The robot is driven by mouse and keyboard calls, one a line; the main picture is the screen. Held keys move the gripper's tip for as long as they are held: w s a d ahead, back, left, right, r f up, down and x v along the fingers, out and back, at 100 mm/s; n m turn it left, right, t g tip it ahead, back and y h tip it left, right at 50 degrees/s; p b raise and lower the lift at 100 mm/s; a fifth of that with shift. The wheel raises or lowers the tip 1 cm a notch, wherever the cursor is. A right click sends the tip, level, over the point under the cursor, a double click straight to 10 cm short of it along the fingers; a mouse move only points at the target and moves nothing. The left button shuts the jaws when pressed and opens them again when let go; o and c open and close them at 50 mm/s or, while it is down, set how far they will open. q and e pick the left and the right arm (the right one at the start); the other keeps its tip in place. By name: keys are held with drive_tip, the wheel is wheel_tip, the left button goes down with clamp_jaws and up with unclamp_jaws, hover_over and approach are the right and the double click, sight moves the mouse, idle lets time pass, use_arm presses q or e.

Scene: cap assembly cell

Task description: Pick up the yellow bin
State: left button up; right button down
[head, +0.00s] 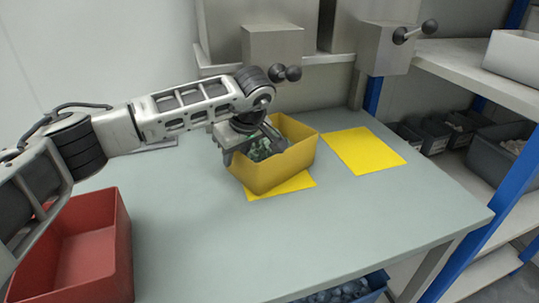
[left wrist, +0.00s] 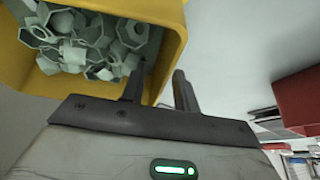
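The yellow bin (head: 275,172) is near the middle of the table in the head view, over a flat yellow mat (head: 296,186). It looks tilted and a little off the mat, though its underside is hidden. Pale green-grey nut-shaped parts lie inside it; they show closely in the left wrist view (left wrist: 85,45). My left gripper (head: 250,148) is at the bin's left side. In the left wrist view the gripper's fingers (left wrist: 160,75) sit on both sides of the bin wall (left wrist: 168,50), one inside and one outside, closed on it. My right gripper is not in view.
A red bin (head: 95,255) stands at the table's front left. A second, empty yellow mat (head: 364,151) lies to the right. Grey metal fixtures (head: 272,45) stand behind. A shelf rack (head: 470,65) with dark bins is at right. The table's front centre is clear.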

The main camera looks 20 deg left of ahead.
use_arm(q)
drive_tip(key=shift+f, duration=0.25)
idle(0.4)
clamp_jaws()
drive_tip(key=shift+s+a+f, duration=0.1)
idle(1.2)
